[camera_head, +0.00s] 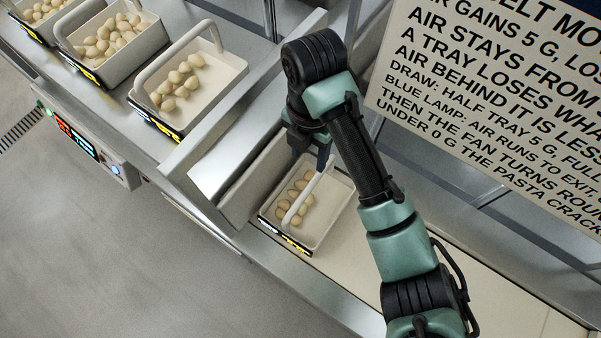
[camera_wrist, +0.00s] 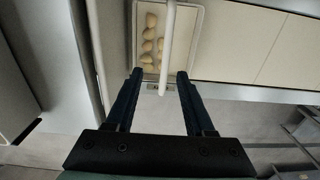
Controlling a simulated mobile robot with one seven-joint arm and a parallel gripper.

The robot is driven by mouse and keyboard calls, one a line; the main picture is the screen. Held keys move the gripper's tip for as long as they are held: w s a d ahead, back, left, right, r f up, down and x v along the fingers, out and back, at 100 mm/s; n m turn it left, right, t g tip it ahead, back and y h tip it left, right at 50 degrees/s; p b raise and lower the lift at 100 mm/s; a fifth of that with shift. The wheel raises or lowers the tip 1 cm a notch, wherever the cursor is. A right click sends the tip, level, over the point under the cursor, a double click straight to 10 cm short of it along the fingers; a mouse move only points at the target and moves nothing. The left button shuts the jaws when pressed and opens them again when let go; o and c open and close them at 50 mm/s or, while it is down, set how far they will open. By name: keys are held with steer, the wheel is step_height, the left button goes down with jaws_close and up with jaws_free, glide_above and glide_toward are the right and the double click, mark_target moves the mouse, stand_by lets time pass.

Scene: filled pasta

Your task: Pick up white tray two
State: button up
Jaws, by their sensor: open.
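A white tray (camera_head: 330,215) with an arched handle (camera_head: 303,198) and several pasta pieces (camera_head: 295,196) sits on the lower cream-coloured belt. It carries a black and yellow label on its front edge; I cannot read a number, so I cannot tell which tray is number two. My gripper (camera_head: 312,160) is above this tray, at the far end of its handle. In the wrist view my gripper (camera_wrist: 160,74) is open, and the handle (camera_wrist: 168,40) runs between the fingers in the picture, touching neither visibly. The tray (camera_wrist: 196,40) lies beyond the fingertips.
More handled white trays of pasta stand on the upper metal surface, the nearest one (camera_head: 226,72) at upper left. A metal wall (camera_head: 262,172) borders the lower tray's left side. A large text sign (camera_head: 500,90) hangs at right. The belt (camera_head: 480,285) right of my arm is clear.

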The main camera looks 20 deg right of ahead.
steer(key=b, duration=0.4)
glide_above(311, 185)
steer(key=f, duration=0.6)
steer(key=shift+w+a+f, duration=0.15)
steer(key=shift+w, duration=0.05)
steer(key=shift+f, duration=0.4)
steer(key=shift+s+f+p, duration=0.15)
steer(key=shift+f+p, duration=0.15)
steer(key=shift+p, duration=0.2)
step_height(311, 185, down, 5)
steer(key=shift+s+r+p, duration=0.1)
steer(key=shift+r+p, duration=0.05)
steer(key=shift+p, duration=0.55)
jaws_close()
steer(key=shift+r, duration=0.1)
